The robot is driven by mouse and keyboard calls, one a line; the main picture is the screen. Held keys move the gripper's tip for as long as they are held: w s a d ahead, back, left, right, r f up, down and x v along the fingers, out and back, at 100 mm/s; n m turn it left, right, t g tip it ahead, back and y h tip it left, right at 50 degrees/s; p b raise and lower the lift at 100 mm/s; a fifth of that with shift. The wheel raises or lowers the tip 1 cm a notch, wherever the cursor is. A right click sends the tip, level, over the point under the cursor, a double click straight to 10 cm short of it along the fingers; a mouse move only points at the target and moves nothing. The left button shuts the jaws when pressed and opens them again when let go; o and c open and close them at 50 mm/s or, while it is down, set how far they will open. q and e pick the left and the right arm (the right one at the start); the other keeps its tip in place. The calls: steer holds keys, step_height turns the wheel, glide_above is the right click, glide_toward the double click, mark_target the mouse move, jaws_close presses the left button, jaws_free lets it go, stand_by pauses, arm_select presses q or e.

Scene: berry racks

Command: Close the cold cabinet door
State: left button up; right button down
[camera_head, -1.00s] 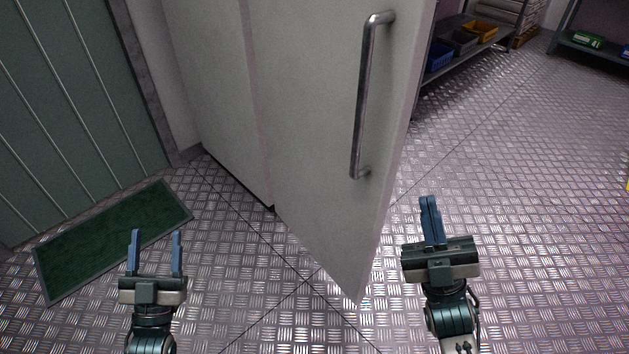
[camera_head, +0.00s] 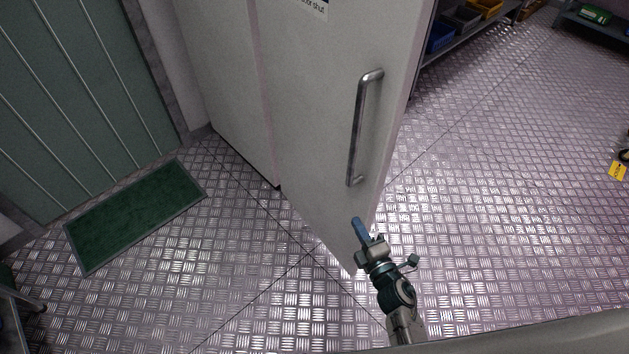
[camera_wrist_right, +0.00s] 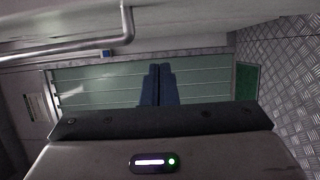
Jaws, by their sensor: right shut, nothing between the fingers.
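The cold cabinet door (camera_head: 315,120) is a pale grey panel standing open, swung out from the cabinet (camera_head: 222,80). A long metal handle (camera_head: 360,128) is on its face, and the handle also shows at the upper left in the right wrist view (camera_wrist_right: 75,48). My right gripper (camera_head: 358,228) is shut and empty, in front of the lower part of the door near its free edge, below the handle. I cannot tell whether it touches the door. In the right wrist view its blue fingers (camera_wrist_right: 160,84) are together. My left gripper is out of the head view.
A green mat (camera_head: 135,215) lies on the metal floor at the left, before a green panelled wall (camera_head: 80,95). Shelves with bins (camera_head: 462,18) stand behind the door. A yellow tag (camera_head: 618,171) shows at the right edge.

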mark_target(354, 191)
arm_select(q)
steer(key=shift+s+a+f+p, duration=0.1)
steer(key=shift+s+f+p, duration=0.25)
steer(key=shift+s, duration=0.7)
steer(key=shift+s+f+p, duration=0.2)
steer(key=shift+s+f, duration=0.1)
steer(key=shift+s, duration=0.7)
arm_select(e)
steer(key=shift+w+d+f, duration=0.1)
steer(key=shift+w+d, duration=0.05)
steer(key=shift+w, duration=2.8)
steer(key=shift+w+d, duration=0.15)
steer(key=shift+w, duration=2.75)
